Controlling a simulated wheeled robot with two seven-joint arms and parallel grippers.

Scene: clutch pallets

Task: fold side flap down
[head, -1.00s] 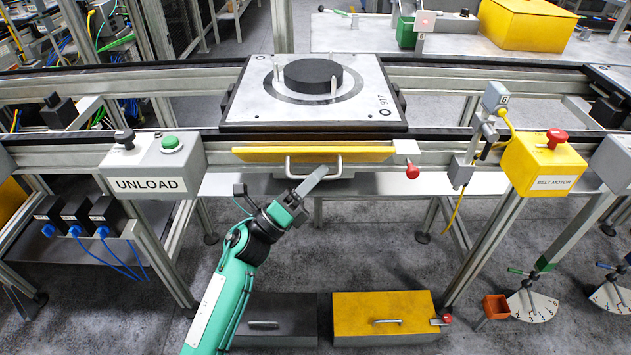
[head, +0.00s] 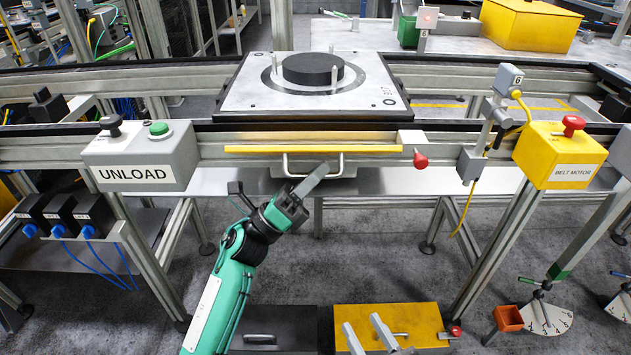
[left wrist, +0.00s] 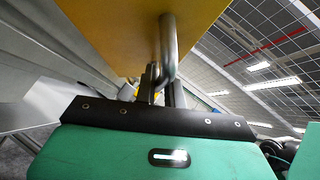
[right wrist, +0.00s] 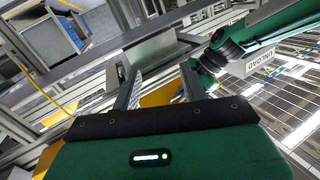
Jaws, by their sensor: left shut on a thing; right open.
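The side flap (head: 312,149) shows in the head view as a narrow yellow band on the front of the conveyor, with a silver bar handle (head: 342,165) below it. In the left wrist view the flap (left wrist: 105,30) is a yellow panel overhead, with the handle (left wrist: 168,45) hanging from it. My left gripper (head: 312,178) is shut on the handle; its fingertips are partly hidden. My right gripper (head: 372,334) is open and empty, low at the bottom of the head view. Its two fingers are apart in the right wrist view (right wrist: 158,88).
A red knob (head: 420,160) on a white block sits at the flap's right end. A pallet (head: 245,92) with a black disc stands on the conveyor above. The UNLOAD box (head: 140,160) is left, the BELT MOTOR box (head: 558,150) right.

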